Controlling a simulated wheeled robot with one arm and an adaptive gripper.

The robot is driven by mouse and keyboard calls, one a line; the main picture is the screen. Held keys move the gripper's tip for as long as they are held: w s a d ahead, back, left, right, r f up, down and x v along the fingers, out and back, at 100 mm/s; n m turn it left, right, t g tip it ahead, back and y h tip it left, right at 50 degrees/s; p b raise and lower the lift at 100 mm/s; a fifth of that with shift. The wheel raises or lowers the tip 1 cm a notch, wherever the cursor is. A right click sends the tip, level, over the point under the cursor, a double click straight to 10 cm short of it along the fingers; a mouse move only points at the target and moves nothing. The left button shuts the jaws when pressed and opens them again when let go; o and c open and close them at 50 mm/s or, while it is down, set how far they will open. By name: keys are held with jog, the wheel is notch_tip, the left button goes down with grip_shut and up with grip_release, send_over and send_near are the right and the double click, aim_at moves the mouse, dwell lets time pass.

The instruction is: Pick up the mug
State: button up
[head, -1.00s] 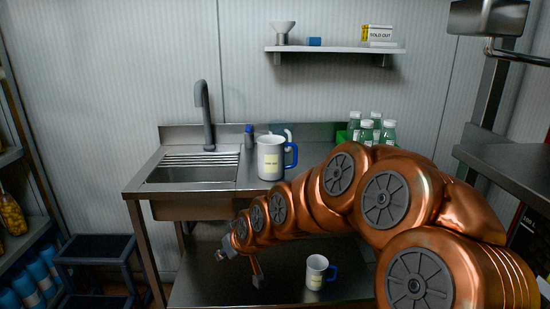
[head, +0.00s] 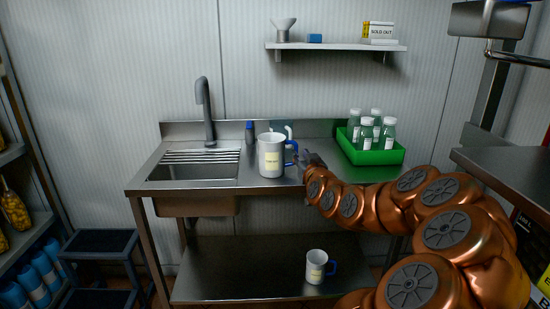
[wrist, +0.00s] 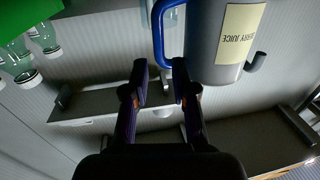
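A white mug (head: 271,158) with a cream label and blue handle stands upright on the steel counter, right of the sink. My gripper (head: 297,153) is at its right side, by the handle. In the wrist view the mug (wrist: 219,45) appears upside down, its label reading "BERRY JUICE". My two fingertips (wrist: 160,82) are spread apart there, with the end of the blue handle (wrist: 158,38) in line with the gap between them. I cannot tell whether they touch it. A second, smaller-looking white mug (head: 315,267) with a blue handle stands on the lower shelf.
A green crate (head: 377,155) with several bottles stands on the counter to the right. A blue-capped bottle (head: 249,132) is behind the mug, near the sink (head: 192,170). A wall shelf (head: 335,47) hangs above. A dark step stool (head: 98,246) stands at left.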

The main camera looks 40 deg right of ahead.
aim_at(296, 147)
jog(key=shift+f+x, duration=0.1)
jog(key=shift+x, duration=1)
jog(key=shift+f+x, duration=0.15)
jog(key=shift+x, duration=0.95)
jog(key=shift+p+x, duration=0.3)
jog(key=shift+x, duration=0.7)
jog(key=shift+c, duration=0.3)
grip_shut()
jog(key=shift+r, duration=0.1)
